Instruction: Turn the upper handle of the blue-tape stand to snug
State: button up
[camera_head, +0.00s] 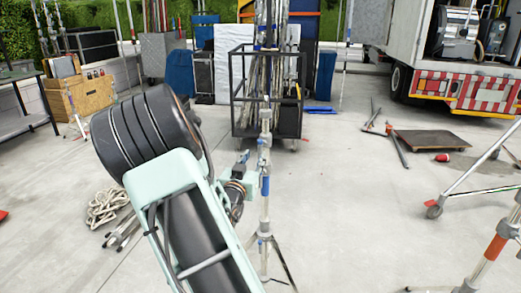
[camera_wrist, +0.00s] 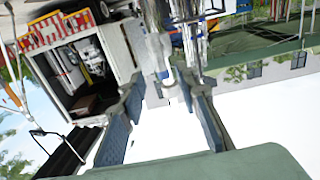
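The blue-tape stand (camera_head: 265,186) stands upright near the middle of the head view, a silver pole on tripod legs with a band of blue tape. Its upper collar and handle (camera_head: 264,140) are small, and I cannot make out the handle's angle. My gripper (camera_head: 243,157) is just left of the pole, close to the upper collar. In the wrist view my gripper (camera_wrist: 163,90) is open, its two blue-grey fingers apart. Silver stand hardware (camera_wrist: 158,50) shows beyond and between the fingertips. Nothing is clearly held, and I cannot tell whether the fingers touch the handle.
A black cage cart (camera_head: 240,115) with poles stands behind the stand. A white truck (camera_head: 420,50) is at the back right. A stand with orange tape (camera_head: 495,246) is at the front right. Rope (camera_head: 108,208) lies left. Open concrete lies right of the stand.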

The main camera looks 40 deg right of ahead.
aim_at(259, 148)
jog(key=x, duration=0.7)
jog(key=shift+w+d+b, duration=0.2)
jog(key=shift+d+b, duration=0.05)
jog(key=shift+b, duration=0.05)
jog(key=shift+c, duration=0.2)
grip_shut()
